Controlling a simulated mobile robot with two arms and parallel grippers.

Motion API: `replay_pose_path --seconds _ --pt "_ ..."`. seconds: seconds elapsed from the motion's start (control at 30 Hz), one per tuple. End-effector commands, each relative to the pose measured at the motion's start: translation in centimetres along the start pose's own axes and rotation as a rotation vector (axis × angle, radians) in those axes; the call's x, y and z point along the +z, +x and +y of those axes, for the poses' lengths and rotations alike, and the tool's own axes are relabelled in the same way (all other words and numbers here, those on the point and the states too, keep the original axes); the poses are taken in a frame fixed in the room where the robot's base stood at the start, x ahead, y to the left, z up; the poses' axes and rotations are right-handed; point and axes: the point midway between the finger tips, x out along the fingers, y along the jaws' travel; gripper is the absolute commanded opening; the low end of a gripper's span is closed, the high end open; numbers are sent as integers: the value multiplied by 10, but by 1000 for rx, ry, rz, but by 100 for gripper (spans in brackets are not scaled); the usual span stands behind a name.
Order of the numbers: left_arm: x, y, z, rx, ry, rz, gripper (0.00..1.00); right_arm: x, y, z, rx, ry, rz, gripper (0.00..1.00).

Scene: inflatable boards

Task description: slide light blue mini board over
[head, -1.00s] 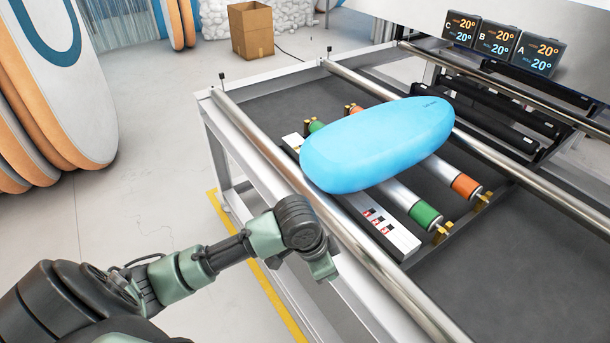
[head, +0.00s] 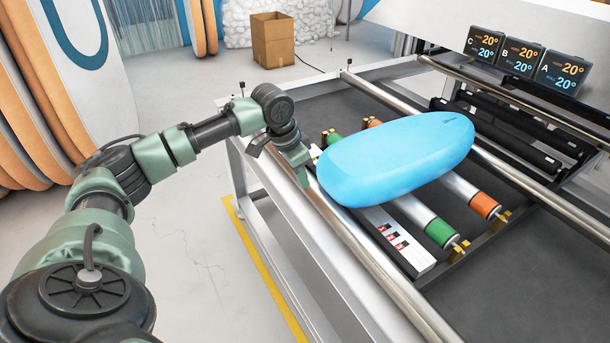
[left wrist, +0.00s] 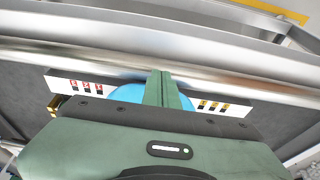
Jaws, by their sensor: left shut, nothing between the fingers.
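The light blue mini board (head: 400,160) lies flat across the rollers on the machine bed, its rounded near end toward the front rail. My left gripper (head: 303,182) is at the front rail, just left of the board's near end. Its fingers are together and hold nothing. In the left wrist view the left gripper (left wrist: 162,88) covers most of the board, and only a blue strip (left wrist: 128,93) shows beside the fingers. Whether the fingers touch the board I cannot tell. My right gripper is in neither view.
A white bar with red marks (head: 398,243) and rollers with green (head: 440,232) and orange (head: 485,205) ends lie under the board. A metal rail (head: 375,262) runs along the front. Displays (head: 525,57) stand behind. A cardboard box (head: 273,40) is on the floor.

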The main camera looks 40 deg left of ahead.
Motion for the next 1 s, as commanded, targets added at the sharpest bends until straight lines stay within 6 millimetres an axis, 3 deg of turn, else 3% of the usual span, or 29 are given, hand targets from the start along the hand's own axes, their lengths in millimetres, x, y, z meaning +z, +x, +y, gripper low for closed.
replay_pose_path --seconds 0.3,0.4,0.6,1.0 --pt "0 68 1 1 1 -2 0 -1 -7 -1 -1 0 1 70" --pt "-19 70 1 0 1 4 0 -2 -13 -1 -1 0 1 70" --pt "-36 77 0 -2 2 1 0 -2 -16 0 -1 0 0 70" --pt "-39 78 0 -2 2 0 0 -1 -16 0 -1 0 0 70"
